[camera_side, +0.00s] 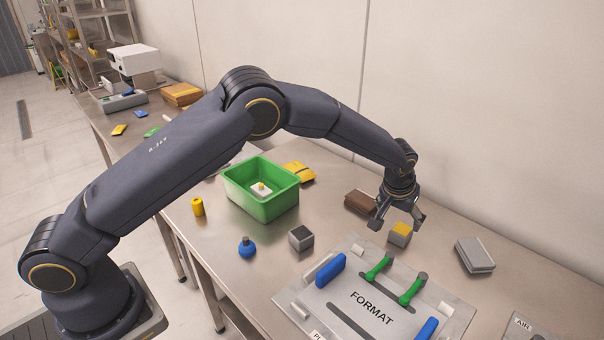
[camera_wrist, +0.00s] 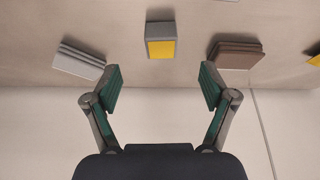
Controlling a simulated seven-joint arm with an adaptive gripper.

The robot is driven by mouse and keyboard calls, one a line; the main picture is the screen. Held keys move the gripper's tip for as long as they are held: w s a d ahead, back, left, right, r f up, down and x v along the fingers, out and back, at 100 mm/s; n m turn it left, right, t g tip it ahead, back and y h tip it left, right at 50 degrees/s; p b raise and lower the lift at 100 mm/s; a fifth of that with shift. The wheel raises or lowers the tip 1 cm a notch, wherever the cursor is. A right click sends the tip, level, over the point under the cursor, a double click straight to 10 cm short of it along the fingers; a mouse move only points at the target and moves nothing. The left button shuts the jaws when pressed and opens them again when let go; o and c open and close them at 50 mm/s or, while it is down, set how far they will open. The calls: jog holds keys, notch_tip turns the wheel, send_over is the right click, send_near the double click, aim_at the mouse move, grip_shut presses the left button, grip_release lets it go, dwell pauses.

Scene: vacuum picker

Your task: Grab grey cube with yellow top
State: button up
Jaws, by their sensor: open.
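The grey cube with a yellow top (camera_side: 400,234) sits on the steel table, right of the middle in the side view. In the wrist view the cube (camera_wrist: 160,41) lies ahead of the fingertips, roughly centred between them, with its yellow face and a grey side showing. My gripper (camera_side: 398,222) is open and empty, just above and beside the cube in the side view. In the wrist view my gripper (camera_wrist: 160,82) has its two fingers spread wide, and the cube appears beyond the tips, not between the pads.
A brown stack (camera_side: 359,202) and a grey stack (camera_side: 474,255) flank the cube. A grey cube with a dark top (camera_side: 301,238), a blue knob (camera_side: 247,247), a green bin (camera_side: 262,208) and a FORMAT plate with green handles (camera_side: 345,309) stand nearby. The wall is close behind.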

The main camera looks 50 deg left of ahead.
aim_at(399, 234)
jog(key=x, duration=1.1)
jog(key=c, duration=1.3)
jog(key=shift+o, duration=0.2)
jog(key=shift+r, duration=0.1)
